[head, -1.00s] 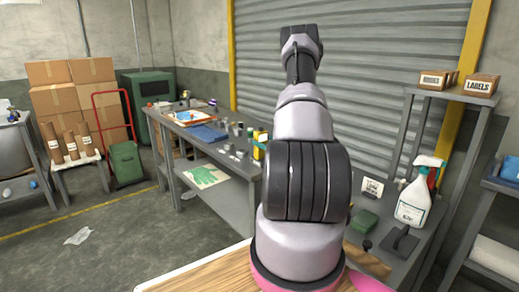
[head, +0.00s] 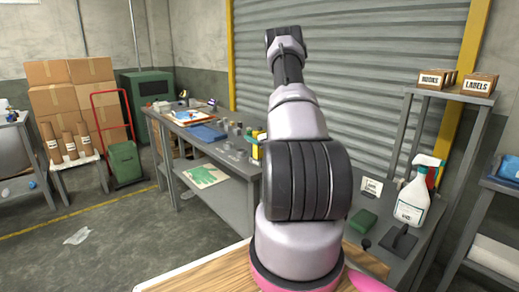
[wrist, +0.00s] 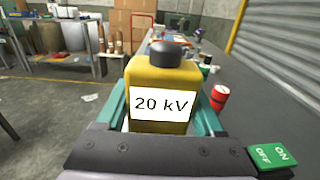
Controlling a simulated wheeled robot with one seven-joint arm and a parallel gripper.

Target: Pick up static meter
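The static meter (wrist: 162,72) is a yellow box with a black knob on top and a white "20 kV" label. It stands upright in the middle of the wrist view. My gripper (wrist: 165,120) has its teal fingers on either side of it, close to its sides. The meter hides the fingertips, so I cannot tell whether they press on it. In the head view a small yellow part of the meter (head: 256,151) shows beside my arm at the near end of the bench; my arm hides the rest.
The grey bench (head: 226,171) carries a blue item (head: 206,132) and several small things. A red can (wrist: 219,97) stands right of the meter, and a green ON/OFF block (wrist: 271,156) is close at the lower right. A spray bottle (head: 411,203) stands on the right-hand table.

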